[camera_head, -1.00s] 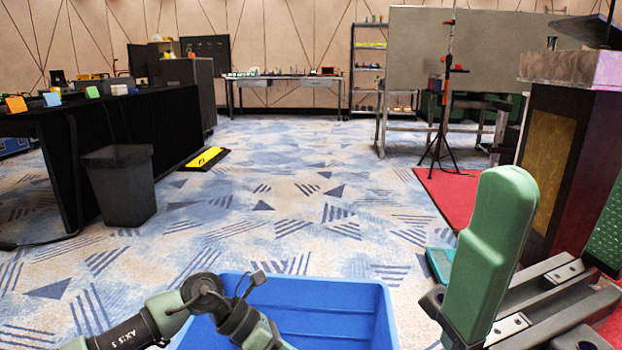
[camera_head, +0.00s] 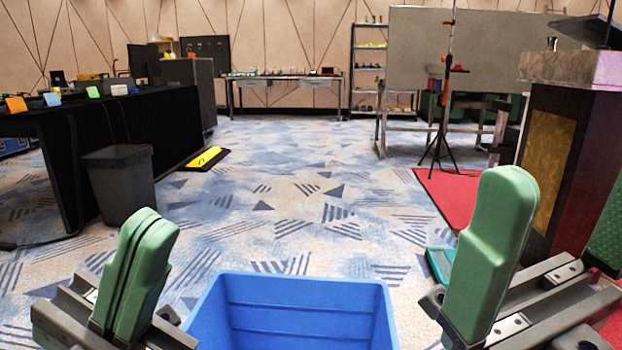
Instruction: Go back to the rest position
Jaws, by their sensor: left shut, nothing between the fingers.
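My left gripper (camera_head: 141,240) is at the lower left with its two green fingers together, pointing up. Nothing shows between them. My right gripper (camera_head: 562,205) is at the lower right. One green finger stands upright and the other is cut off by the right edge, with a wide gap between them. I see nothing held there. A blue bin (camera_head: 300,289) is at the bottom middle, between the two grippers; its lower part is cut off by the frame.
A black-draped table (camera_head: 110,120) and a dark trash bin (camera_head: 122,190) stand at the left. A dark podium (camera_head: 572,150) is at the right, by a red mat (camera_head: 446,192) and a tripod (camera_head: 440,150). The patterned carpet (camera_head: 290,190) is open in the middle.

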